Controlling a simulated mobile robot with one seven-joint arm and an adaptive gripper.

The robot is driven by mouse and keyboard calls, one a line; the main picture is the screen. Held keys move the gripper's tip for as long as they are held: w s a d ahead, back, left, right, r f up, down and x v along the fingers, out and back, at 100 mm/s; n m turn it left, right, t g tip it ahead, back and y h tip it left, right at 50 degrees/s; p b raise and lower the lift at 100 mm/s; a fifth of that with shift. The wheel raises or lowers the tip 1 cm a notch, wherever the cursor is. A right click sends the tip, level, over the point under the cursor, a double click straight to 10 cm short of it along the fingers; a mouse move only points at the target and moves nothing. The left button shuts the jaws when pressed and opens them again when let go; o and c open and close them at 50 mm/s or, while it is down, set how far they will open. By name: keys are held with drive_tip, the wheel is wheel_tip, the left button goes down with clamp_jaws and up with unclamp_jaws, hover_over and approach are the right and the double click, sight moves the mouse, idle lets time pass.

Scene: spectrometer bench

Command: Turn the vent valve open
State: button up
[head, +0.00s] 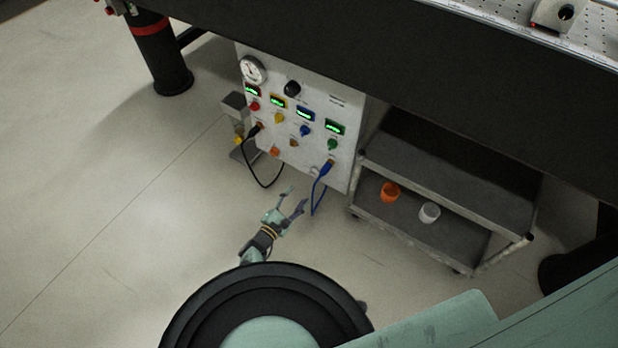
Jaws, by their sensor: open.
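A pale upright control panel (318,92) stands under the bench. It carries a round gauge (253,69), a black knob (292,88), and small green-lit displays with a red knob (254,106), yellow knob (279,117), blue knob (305,130) and green knob (332,144) below them. I cannot tell which of these controls is the vent valve; no label is readable. My gripper (298,196) is open and empty, in front of and below the panel's lower edge in the picture, apart from the knobs.
A black cable (249,166) and a blue cable (322,184) hang from the panel near my gripper. A grey cart (450,215) at right holds an orange cup (390,192) and a white cup (429,212). The dark bench (400,62) overhangs. Floor at left is clear.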

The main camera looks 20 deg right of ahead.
sight(313, 174)
drive_tip(key=b+x, duration=0.3)
drive_tip(key=x, duration=0.7)
drive_tip(key=shift+b, duration=0.4)
drive_tip(key=shift+w, duration=0.15)
drive_tip(key=shift+c, duration=0.3)
clamp_jaws()
